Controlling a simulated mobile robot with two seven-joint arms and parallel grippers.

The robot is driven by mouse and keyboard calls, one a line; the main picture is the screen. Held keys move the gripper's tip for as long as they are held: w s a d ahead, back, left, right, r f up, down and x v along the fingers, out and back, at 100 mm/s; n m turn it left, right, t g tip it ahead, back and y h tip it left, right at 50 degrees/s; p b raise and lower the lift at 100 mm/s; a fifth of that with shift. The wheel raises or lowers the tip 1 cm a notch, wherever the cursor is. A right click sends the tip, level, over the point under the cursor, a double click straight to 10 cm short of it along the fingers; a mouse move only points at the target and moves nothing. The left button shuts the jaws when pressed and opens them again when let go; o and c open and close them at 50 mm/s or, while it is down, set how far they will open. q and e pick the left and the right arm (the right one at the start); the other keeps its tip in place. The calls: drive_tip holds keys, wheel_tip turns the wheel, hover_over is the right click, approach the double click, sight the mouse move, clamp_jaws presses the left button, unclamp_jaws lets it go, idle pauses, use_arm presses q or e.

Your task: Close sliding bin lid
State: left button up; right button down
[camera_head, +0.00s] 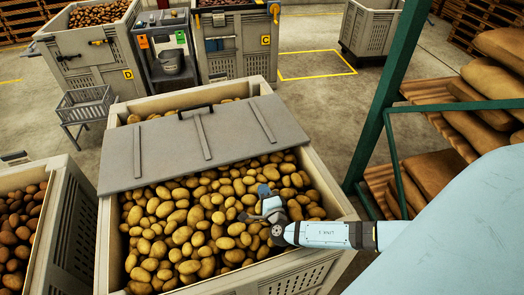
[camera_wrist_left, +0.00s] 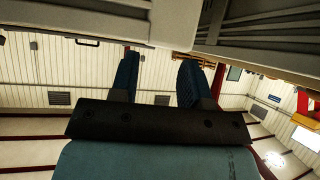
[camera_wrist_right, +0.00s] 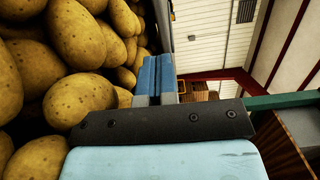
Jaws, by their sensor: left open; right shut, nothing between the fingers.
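The sliding lid (camera_head: 225,135) is a flat grey panel with raised ribs and a black handle (camera_head: 195,110) at its far edge. It lies across the middle and far part of the potato bin (camera_head: 335,190). Potatoes (camera_head: 190,225) show in the near part and in a thin strip beyond the lid. My right gripper (camera_head: 266,197) is shut and empty over the potatoes, on the near side of the lid and apart from it. Its closed blue fingers (camera_wrist_right: 157,78) show beside potatoes in the right wrist view. My left gripper (camera_wrist_left: 160,78) is open and empty; the head view does not show it.
Another potato bin (camera_head: 75,225) stands close on the left. A green-framed rack (camera_head: 385,105) with sacks stands on the right. Bins (camera_head: 95,60), a cart (camera_head: 165,55) and a small crate (camera_head: 87,103) stand behind. Yellow-marked floor (camera_head: 315,65) is clear at the back.

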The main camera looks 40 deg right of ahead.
sight(249, 157)
drive_tip(key=shift+w+d, duration=0.15)
drive_tip(key=shift+d, duration=0.05)
drive_tip(key=shift+w+d, duration=0.15)
drive_tip(key=shift+w, duration=0.2)
drive_tip(key=b+x, duration=0.6)
drive_tip(key=x, duration=0.6)
drive_tip(key=shift+f+b, duration=0.2)
drive_tip(key=shift+b, duration=0.15)
drive_tip(key=shift+w+r, duration=0.1)
drive_tip(key=shift+w, duration=0.3)
drive_tip(key=shift+d, duration=0.1)
